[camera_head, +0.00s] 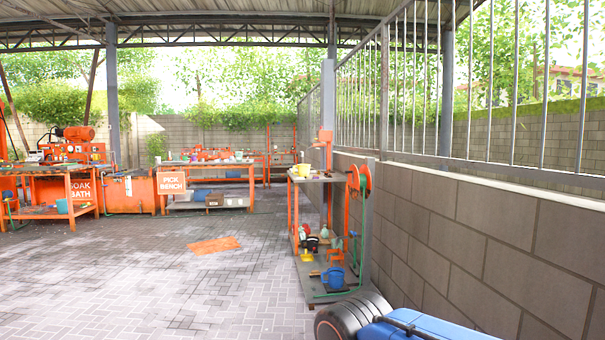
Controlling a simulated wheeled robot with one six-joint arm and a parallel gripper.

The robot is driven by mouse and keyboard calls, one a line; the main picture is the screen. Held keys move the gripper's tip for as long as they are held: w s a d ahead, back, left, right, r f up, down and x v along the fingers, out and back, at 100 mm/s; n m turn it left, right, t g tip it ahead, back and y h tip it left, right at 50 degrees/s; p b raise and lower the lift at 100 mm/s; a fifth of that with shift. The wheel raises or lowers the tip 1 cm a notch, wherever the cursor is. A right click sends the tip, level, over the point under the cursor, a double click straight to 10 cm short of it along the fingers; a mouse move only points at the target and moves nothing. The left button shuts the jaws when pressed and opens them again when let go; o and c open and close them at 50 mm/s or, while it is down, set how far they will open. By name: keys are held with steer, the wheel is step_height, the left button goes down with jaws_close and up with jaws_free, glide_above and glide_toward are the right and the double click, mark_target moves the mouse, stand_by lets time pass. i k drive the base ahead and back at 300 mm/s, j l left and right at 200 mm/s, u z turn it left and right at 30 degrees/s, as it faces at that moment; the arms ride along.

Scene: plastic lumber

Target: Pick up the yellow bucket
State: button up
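A small yellow bucket-like container (304,170) stands upright on the top of an orange-framed stand (292,206) right of centre, some distance ahead. It is small in view, and its far side and inside are hidden. Another small yellow object (306,257) lies on the lower shelf of the same stand; its kind is hard to tell. My gripper is not in view.
A blue machine with black wheels (350,315) is close at the bottom right, beside the block wall (480,230). A blue bucket (333,278) is on the stand's lower shelf. An orange mat (214,245) lies on otherwise open paving. Orange benches (170,181) stand behind.

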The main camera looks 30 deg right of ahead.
mark_target(304, 169)
steer(key=i+l+z, duration=0.2)
steer(key=i, duration=0.35)
steer(key=i+z, duration=0.2)
steer(key=i, duration=0.3)
steer(key=i+l+z, duration=0.1)
steer(key=i, duration=1.6)
steer(key=i+u, duration=0.25)
steer(key=i, duration=0.6)
steer(key=i+u, duration=0.25)
steer(key=i, duration=0.65)
steer(key=i+z, duration=0.1)
steer(key=i, duration=0.8)
steer(key=i+j+z, duration=0.15)
steer(key=i, duration=0.75)
